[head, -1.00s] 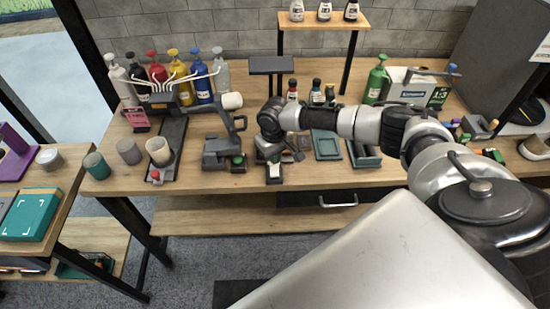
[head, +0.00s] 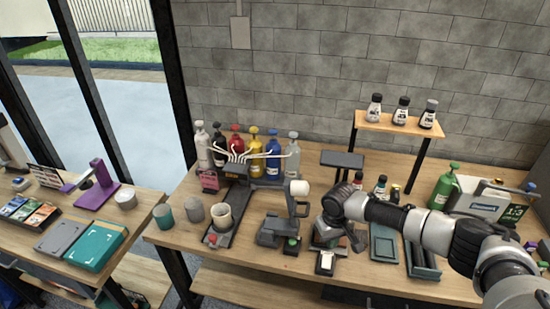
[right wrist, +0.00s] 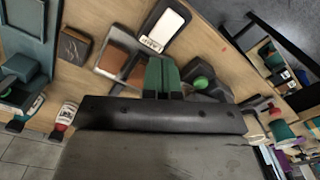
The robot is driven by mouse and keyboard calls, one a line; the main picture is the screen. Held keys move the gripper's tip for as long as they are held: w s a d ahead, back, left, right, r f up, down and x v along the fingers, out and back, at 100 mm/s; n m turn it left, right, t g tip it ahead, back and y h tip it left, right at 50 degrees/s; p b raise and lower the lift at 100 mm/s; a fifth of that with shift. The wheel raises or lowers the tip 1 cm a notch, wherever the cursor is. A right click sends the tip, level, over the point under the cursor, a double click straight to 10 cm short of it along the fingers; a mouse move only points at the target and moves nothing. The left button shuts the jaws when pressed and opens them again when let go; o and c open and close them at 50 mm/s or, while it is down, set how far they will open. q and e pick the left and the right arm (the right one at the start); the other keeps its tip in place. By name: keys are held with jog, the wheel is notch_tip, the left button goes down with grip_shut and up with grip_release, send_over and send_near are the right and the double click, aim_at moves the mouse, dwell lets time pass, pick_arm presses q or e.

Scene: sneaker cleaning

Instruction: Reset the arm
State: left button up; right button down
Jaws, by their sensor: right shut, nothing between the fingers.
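My right arm reaches in from the right in the head view. Its gripper (head: 357,240) is shut and empty, pointing down over the front middle of the workbench (head: 235,273). It is close to a small dark tray holding brown and green pieces, which the arm partly hides. A black-and-white item (head: 325,262) lies just in front of it; it also shows in the right wrist view (right wrist: 165,26). That view also shows a brown block (right wrist: 114,60) below the gripper. My left gripper is not in view.
A rack of coloured bottles (head: 254,147) stands at the back left, with a beige cup (head: 221,216) in front. A raised shelf (head: 400,126) carries three small bottles. A green spray bottle (head: 443,188) stands right. A side table (head: 140,205) is at the left.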

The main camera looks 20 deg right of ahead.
jog(key=s+a+f+n+t+y, duration=0.1)
jog(key=s+a+n+y, duration=0.15)
jog(key=s+a, duration=0.7)
jog(key=s+a+n+y, duration=0.1)
jog(key=s+a+n, duration=0.35)
jog(key=a, duration=0.75)
jog(key=s+d+r+m+t+h, duration=0.3)
jog(key=s+d+r+m, duration=0.25)
jog(key=s+d, duration=0.55)
jog(key=s+a+f+g+b, duration=0.1)
jog(key=s+f+g+b, duration=0.2)
jog(key=f, duration=2.6)
jog(key=s+d+f+b, duration=0.1)
jog(key=s+f+b, duration=0.1)
jog(key=s+f, duration=0.6)
jog(key=s+d+f+n+b, duration=0.1)
jog(key=s+f+b, duration=0.2)
jog(key=s+f, duration=0.5)
notch_tip(320, 180, down, 4)
jog(key=shift+s+d+f, duration=0.15)
jog(key=shift+s+d, duration=0.15)
jog(key=shift+s, duration=0.1)
